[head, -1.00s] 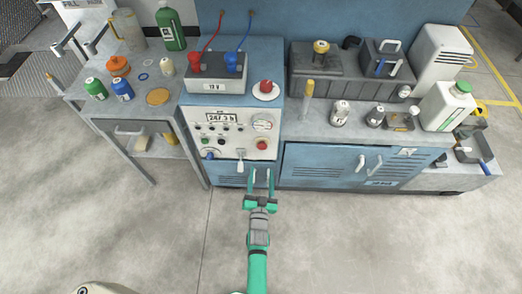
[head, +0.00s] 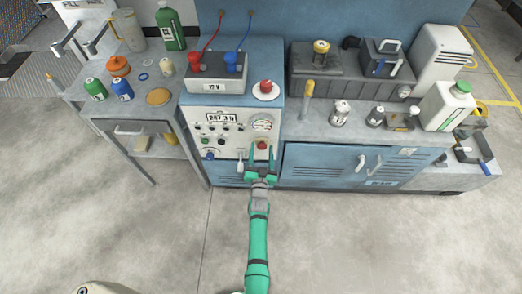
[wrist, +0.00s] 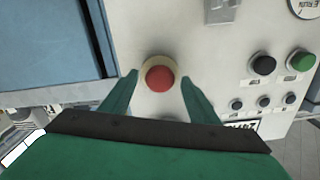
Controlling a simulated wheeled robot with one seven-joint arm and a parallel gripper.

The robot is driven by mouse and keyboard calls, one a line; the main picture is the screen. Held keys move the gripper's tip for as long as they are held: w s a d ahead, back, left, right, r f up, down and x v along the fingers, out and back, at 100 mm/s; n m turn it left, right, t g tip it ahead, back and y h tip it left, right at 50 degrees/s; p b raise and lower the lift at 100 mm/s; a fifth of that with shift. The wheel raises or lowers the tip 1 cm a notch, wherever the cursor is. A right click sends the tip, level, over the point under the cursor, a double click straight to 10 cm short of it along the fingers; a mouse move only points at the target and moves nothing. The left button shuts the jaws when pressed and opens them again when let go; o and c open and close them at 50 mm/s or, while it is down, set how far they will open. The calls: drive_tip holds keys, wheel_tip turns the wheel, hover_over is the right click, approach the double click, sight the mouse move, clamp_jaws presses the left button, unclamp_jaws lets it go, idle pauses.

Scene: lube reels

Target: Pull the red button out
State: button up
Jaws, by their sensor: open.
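The red button (head: 262,145) sits in a pale yellow ring at the lower right of the white control panel (head: 225,165). In the wrist view the red button (wrist: 160,78) shows between and just beyond the fingertips. My gripper (head: 261,158) is open and empty, with one green finger to each side of the button. In the wrist view the fingers of my gripper (wrist: 160,82) seem apart from the button. A second red button (head: 266,87) sits on a white disc on top of the cabinet.
Above the button is a round gauge (head: 262,123). Small black and green knobs (head: 220,127) and a white lever (head: 240,166) are to its left. A blue cabinet door (head: 320,165) is on the right. The floor in front is clear.

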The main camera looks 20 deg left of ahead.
drive_tip(key=shift+w, duration=0.1)
clamp_jaws()
drive_tip(key=shift+v, duration=0.85)
unclamp_jaws()
drive_tip(key=v, duration=1.1)
